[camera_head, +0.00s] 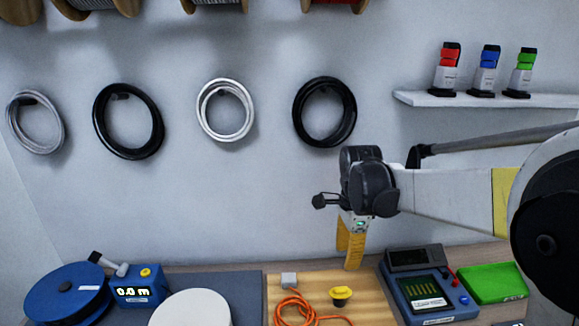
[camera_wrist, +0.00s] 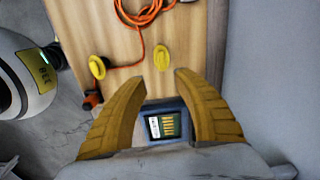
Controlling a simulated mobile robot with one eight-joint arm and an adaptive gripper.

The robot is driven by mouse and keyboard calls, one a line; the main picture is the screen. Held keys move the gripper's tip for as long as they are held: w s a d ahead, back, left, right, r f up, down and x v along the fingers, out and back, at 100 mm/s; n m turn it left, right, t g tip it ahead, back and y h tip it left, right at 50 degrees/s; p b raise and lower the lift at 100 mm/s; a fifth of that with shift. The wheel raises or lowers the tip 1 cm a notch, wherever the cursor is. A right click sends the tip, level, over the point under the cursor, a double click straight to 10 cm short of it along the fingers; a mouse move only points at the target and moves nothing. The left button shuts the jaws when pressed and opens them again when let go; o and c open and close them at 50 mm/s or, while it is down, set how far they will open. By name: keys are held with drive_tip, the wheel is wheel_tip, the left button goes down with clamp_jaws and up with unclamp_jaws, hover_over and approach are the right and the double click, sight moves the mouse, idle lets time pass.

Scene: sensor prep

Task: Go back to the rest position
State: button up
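My gripper (camera_head: 350,262) hangs from the arm at the right of the head view, fingers pointing down in front of the wall and over the back of the bench. In the wrist view, my gripper (camera_wrist: 163,77) has its two yellow fingers spread apart with nothing held between them. A blue tester (camera_wrist: 168,124) with a card-like screen shows beyond the gap between the fingers. In the head view the tester (camera_head: 428,290) stands right of the gripper.
A wooden board (camera_head: 375,308) bears an orange cable (camera_head: 290,310) and a yellow knob-like piece (camera_head: 341,294). A green box (camera_head: 493,283) sits at right, a blue spool (camera_head: 65,295) and length meter (camera_head: 135,292) at left. A shelf (camera_head: 540,100) is near the arm.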

drive_tip(key=s+r+n+t, duration=0.1)
drive_tip(key=s+n+t, duration=0.2)
drive_tip(key=s+n, duration=0.5)
drive_tip(key=s+r+n+t, duration=0.2)
drive_tip(key=s+n+t, duration=0.1)
drive_tip(key=s+n, duration=0.6)
drive_tip(key=shift+s+r+t, duration=0.25)
drive_tip(key=shift+s+t, duration=0.05)
drive_tip(key=shift+s, duration=0.9)
